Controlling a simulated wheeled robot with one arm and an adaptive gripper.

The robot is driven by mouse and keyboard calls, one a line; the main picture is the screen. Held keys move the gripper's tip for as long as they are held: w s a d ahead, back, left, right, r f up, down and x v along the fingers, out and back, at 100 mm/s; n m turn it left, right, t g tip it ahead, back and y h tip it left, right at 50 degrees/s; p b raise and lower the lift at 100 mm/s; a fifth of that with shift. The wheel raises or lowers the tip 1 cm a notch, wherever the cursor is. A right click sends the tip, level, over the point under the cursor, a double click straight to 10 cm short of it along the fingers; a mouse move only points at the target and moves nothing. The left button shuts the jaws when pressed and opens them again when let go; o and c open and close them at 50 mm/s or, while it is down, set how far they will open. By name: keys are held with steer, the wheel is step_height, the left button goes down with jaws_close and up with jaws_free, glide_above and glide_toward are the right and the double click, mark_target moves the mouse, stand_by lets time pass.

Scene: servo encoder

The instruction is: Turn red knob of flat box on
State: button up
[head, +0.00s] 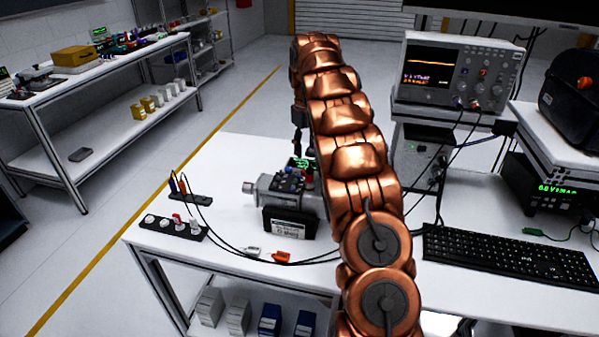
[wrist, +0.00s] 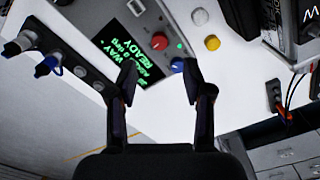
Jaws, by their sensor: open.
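The flat grey box (wrist: 144,18) shows at the top of the wrist view, with a dark screen (wrist: 133,60) of green text reading READY. Its red knob (wrist: 159,41) sits right of the screen, beside a small green light. My gripper (wrist: 160,82) is open and empty, its two fingers apart below the knob in the picture and not touching it. In the head view a small green display (head: 303,163) shows beside my copper arm.
Blue (wrist: 177,65), yellow (wrist: 212,42) and white (wrist: 200,16) round parts lie right of the red knob. In the head view, a socket strip (head: 172,228), cables, a keyboard (head: 510,256) and an oscilloscope (head: 455,72) surround the workspace.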

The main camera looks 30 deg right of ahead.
steer(key=shift+w+f, duration=0.15)
steer(key=shift+f, duration=0.25)
steer(key=shift+f+p, duration=0.9)
steer(key=shift+f, duration=2.8)
jaws_close()
